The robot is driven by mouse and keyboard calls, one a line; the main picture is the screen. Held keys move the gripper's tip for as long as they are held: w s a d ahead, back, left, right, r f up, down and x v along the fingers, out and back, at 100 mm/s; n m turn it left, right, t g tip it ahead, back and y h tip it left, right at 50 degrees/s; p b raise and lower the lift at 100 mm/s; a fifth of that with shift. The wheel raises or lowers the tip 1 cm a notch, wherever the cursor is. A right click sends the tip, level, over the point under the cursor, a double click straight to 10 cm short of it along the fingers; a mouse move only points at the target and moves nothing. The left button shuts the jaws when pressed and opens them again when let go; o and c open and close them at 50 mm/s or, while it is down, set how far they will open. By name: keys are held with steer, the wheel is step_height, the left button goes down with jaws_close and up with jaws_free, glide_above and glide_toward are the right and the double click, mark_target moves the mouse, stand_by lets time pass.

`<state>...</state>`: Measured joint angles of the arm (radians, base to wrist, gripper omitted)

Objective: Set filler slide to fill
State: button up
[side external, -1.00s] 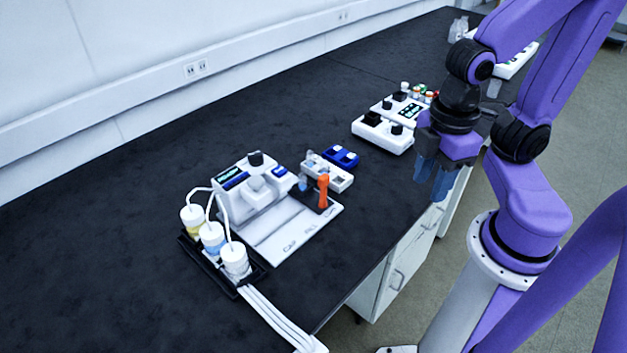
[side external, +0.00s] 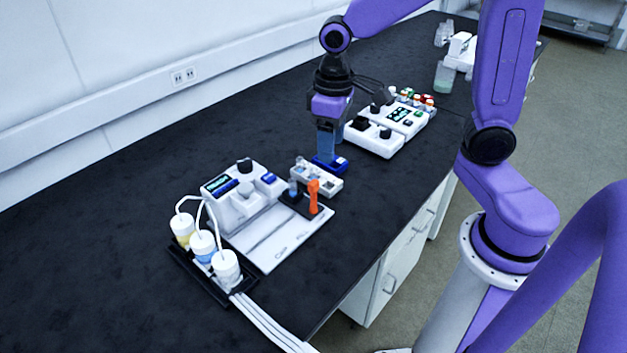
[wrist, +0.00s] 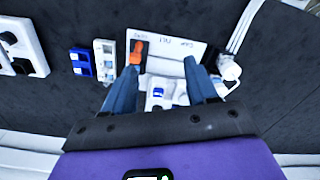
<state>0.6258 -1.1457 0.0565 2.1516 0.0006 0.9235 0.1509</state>
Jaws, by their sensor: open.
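The filler slide has an upright orange handle (side external: 314,197) on a dark carriage (side external: 291,200). It sits on a white plate (side external: 262,254) lettered CAP and FILL, at the end beyond FILL. In the wrist view the orange handle (wrist: 136,52) is beside a third, partly hidden label, apart from FILL and CAP. My gripper (side external: 328,160) is above the bench behind the handle, overlapping the blue block in the side view. In the wrist view my gripper (wrist: 161,66) is open and empty, with the handle near the left fingertip in the picture; contact is not visible.
A white dispenser unit (side external: 238,212) with a dark knob stands behind the plate. Capped bottles (side external: 203,246) with tubes are at its left. A blue block (side external: 338,165) and pale rack (side external: 325,184) stand near the handle. A white console (side external: 375,138) is farther right.

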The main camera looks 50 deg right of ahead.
mark_target(314, 182)
steer(key=w+d+f+m, duration=0.2)
steer(key=w+d+m, duration=0.25)
steer(key=w, duration=0.45)
steer(key=f, duration=1.6)
steer(key=shift+s+d+f, duration=0.2)
steer(key=shift+f, duration=0.2)
